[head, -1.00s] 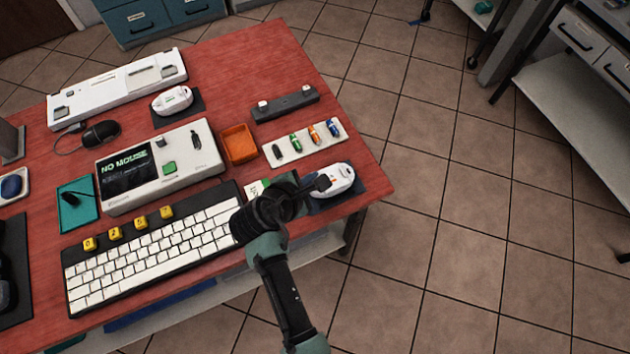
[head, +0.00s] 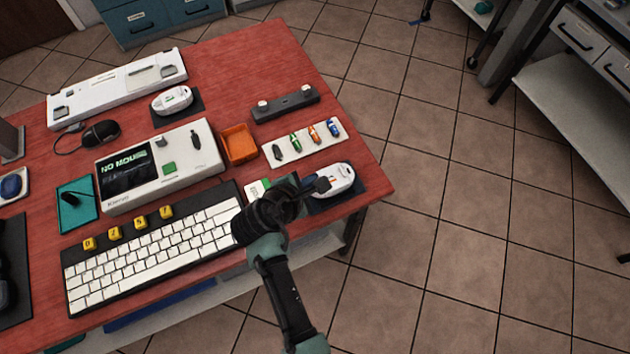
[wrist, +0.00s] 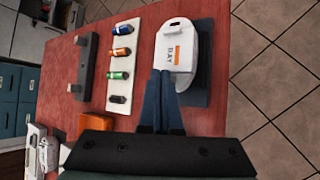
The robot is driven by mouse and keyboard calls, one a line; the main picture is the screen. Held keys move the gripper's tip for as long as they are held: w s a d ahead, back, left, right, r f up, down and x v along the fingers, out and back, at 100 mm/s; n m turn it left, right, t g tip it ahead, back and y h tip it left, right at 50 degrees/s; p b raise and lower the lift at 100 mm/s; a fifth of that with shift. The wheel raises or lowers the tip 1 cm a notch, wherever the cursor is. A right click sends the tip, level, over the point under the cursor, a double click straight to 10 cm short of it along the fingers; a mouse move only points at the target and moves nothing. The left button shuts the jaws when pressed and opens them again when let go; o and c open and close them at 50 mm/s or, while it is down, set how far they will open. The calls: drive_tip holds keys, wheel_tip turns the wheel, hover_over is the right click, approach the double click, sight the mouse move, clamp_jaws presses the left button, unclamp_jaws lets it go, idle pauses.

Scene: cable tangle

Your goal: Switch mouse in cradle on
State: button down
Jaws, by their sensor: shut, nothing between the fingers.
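A white mouse-shaped unit (head: 340,177) with an orange patch and dark lettering sits on a dark pad (head: 352,193) at the table's right front corner. In the wrist view the white unit (wrist: 176,46) shows a small slot with a dark detail near its far end. My gripper (head: 323,184) is shut and empty, at the unit's near left end. In the wrist view its fingertips (wrist: 163,74) overlap the unit's near edge; I cannot tell if they touch. A second white mouse (head: 172,99) lies on another dark pad. The console's screen (head: 128,169) reads "NO MOUSE".
A white tray (head: 295,153) with several coloured pieces, a dark bar (head: 285,106) and an orange bin (head: 239,143) stand behind my gripper. A keyboard (head: 150,250) lies to the left. The table's edge is close on the right.

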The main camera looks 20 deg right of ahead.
drive_tip(key=shift+f, duration=0.4)
idle(0.5)
drive_tip(key=shift+r, duration=0.1)
drive_tip(key=shift+r+p, duration=0.8)
drive_tip(key=shift+p, duration=0.15)
wheel_tip(320, 180, up, 6)
drive_tip(key=p, duration=0.7)
